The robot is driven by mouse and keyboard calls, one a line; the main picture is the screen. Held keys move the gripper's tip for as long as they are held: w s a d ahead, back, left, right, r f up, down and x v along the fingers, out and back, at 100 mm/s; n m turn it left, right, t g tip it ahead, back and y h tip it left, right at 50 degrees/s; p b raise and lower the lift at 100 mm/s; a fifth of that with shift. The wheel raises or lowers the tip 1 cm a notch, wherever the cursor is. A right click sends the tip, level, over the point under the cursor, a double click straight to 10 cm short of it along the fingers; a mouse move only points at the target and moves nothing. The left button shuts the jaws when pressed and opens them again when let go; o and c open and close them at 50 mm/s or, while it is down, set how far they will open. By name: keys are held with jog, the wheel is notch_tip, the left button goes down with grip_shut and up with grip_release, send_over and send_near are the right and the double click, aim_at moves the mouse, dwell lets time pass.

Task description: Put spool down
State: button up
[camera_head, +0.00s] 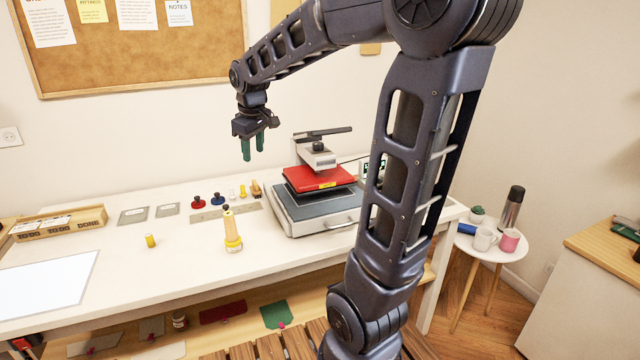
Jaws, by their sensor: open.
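My gripper (252,150) hangs in the air above the back of the white table, its green fingers pointing down. The fingers are apart, with nothing between them. A small yellow spool (151,240) stands on the table at the left, apart from other things. I cannot tell which one the task means. Neither touches my gripper.
A heat press (325,210) with a red pad stands right of the yellow pieces. Red and blue stamps (218,199) and a ruler (225,211) lie behind them. A wooden tray (58,223) and white sheet (45,285) are at left. The table's front middle is clear.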

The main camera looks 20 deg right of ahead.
jog(key=s+d+f+m+t, duration=0.1)
jog(key=s+d+m, duration=0.3)
jog(key=s, duration=0.6)
jog(key=s+d+f+m, duration=0.3)
jog(key=s+d, duration=0.4)
jog(key=s, duration=0.3)
jog(key=shift+d+m+t, duration=0.4)
jog(key=shift+m, duration=0.1)
